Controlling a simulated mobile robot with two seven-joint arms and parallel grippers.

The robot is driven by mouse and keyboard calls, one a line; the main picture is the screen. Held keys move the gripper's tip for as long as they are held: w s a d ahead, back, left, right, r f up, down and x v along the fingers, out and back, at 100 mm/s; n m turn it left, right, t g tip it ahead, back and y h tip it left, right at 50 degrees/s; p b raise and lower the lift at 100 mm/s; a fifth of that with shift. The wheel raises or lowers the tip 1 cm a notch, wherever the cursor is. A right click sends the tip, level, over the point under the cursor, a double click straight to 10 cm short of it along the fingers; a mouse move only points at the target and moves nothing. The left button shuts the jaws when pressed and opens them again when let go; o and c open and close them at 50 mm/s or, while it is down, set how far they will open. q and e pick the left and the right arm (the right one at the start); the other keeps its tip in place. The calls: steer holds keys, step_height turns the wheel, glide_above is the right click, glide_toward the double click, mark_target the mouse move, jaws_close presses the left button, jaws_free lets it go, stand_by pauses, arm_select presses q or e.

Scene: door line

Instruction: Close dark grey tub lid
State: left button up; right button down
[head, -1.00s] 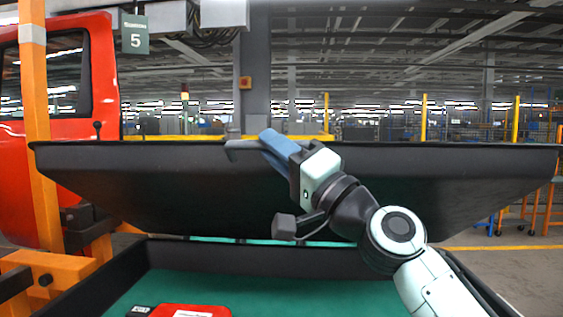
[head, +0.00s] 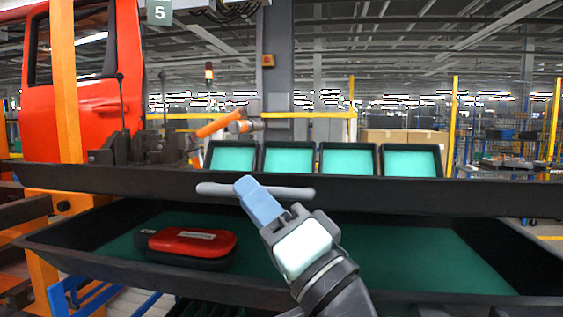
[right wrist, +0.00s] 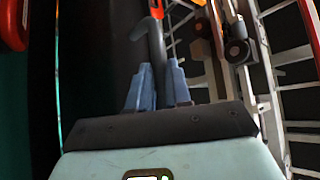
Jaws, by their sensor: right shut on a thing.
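The dark grey tub (head: 420,302) is open, with a green floor showing inside. Its lid (head: 430,192) is a long dark panel above and behind the tub, with a wide gap between its lower edge and the front rim. A light grey bar handle (head: 292,193) runs along the lid's front edge. My right gripper (head: 247,188) is shut on this handle. In the right wrist view the grey handle (right wrist: 155,45) rises from between the blue fingers (right wrist: 158,88). My left gripper is not in view.
A red and black case (head: 190,246) lies inside the tub at left. Several teal-lined trays (head: 290,160) stand behind the lid. An orange post (head: 66,90) and a red vehicle door (head: 100,75) are at left. Cardboard boxes (head: 405,137) are farther back.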

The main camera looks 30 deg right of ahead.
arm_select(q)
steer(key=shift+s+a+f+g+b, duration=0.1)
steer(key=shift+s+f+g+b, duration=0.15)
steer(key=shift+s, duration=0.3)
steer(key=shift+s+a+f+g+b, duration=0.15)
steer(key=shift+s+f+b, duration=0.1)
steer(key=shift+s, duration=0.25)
arm_select(e)
step_height(320, 180, down, 12)
steer(key=shift+s+a+f, duration=0.2)
steer(key=shift+s+a, duration=0.1)
steer(key=shift+s, duration=0.05)
steer(key=shift+h, duration=0.3)
steer(key=c, duration=1.1)
jaws_free()
steer(key=shift+w+f, duration=0.1)
steer(key=shift+w, duration=0.05)
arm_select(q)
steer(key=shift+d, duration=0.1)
arm_select(e)
steer(key=shift+d, duration=0.1)
